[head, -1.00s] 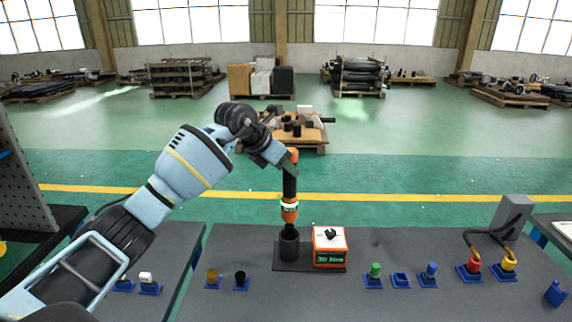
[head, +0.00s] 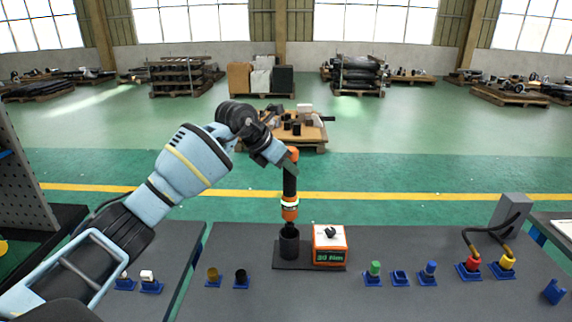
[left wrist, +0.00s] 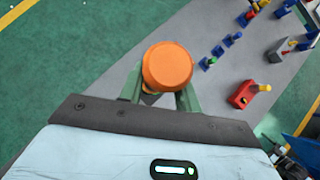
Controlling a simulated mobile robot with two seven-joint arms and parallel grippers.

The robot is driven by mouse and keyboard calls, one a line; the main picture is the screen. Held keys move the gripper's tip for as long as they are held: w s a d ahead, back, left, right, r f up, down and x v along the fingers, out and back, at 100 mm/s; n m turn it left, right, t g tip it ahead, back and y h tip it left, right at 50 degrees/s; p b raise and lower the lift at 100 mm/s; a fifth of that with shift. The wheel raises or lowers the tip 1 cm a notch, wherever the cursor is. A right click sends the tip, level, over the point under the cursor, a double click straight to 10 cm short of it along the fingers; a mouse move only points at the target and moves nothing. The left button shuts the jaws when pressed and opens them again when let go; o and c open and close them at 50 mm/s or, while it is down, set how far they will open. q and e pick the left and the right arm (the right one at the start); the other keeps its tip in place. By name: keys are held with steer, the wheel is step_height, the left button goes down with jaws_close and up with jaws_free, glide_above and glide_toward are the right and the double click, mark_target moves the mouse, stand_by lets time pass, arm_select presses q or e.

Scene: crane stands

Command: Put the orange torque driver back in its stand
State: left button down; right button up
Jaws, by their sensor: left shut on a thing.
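The torque driver (head: 290,187) is black with orange bands and stands upright in the head view. Its lower end is at the mouth of the black cup of the stand (head: 289,247); I cannot tell how deep it sits. My left gripper (head: 290,163) is shut on the driver near its orange top. In the left wrist view the driver's round orange cap (left wrist: 167,67) shows between the green fingers (left wrist: 160,95), and it hides most of the stand below. My right gripper is not in view.
Blue holders with green (head: 374,272), red (head: 471,266) and yellow (head: 506,262) parts stand farther right on the grey table (head: 420,245).

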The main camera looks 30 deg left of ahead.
arm_select(q)
steer(key=shift+r+m+h, duration=0.2)
steer(key=shift+m+h, duration=0.1)
steer(key=shift+m, duration=0.2)
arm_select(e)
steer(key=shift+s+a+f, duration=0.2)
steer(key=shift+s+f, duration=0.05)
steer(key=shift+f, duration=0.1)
arm_select(q)
steer(key=shift+a+m+g+b, duration=0.1)
steer(key=shift+m+g+b, duration=0.2)
steer(key=shift+m+b, duration=0.1)
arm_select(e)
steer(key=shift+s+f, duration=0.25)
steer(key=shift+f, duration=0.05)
arm_select(q)
steer(key=shift+h, duration=0.3)
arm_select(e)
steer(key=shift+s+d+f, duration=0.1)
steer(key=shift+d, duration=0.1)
